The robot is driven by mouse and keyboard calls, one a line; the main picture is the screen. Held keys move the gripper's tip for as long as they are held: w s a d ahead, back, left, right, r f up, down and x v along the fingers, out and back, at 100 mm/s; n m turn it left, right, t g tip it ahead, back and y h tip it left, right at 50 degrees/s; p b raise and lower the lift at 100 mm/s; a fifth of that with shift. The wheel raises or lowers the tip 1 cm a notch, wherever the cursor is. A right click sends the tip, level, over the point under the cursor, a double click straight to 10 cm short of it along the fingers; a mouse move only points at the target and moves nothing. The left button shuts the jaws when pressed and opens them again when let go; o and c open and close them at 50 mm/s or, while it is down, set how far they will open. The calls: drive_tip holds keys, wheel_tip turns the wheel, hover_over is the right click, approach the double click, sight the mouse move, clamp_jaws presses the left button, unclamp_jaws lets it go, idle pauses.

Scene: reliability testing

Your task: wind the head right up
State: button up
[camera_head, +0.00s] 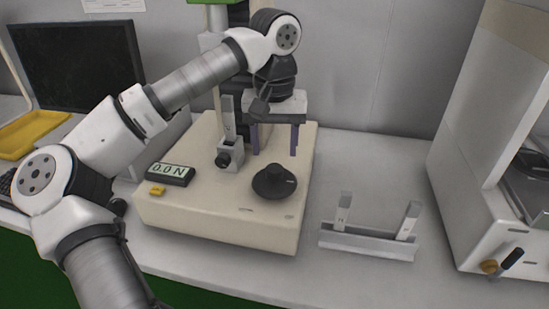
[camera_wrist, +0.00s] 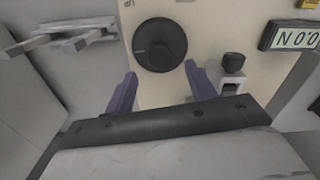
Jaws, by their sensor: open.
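The cream test stand base (camera_head: 215,215) stands on the bench. A black round wheel or knob (camera_head: 274,182) with a raised middle sits on its front right, and it also shows in the wrist view (camera_wrist: 160,45). Part of a green head (camera_head: 216,16) shows at the top edge by the column; the rest is out of frame or behind my arm. My gripper (camera_head: 275,151) points down over the base, behind and above the black wheel. Its purple fingers are apart and empty, also in the wrist view (camera_wrist: 160,88). They do not appear to touch the wheel.
A small grey clamp with a black knob (camera_head: 223,159) stands left of my gripper. A 0.0 N display (camera_head: 171,174) and yellow block (camera_head: 157,191) are on the base's left. A grey two-post fixture (camera_head: 368,242) lies right, before a white machine (camera_head: 480,220). A monitor (camera_head: 77,68) stands left.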

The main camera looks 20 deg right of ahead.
sight(275, 167)
wheel_tip(275, 167, up, 9)
idle(0.6)
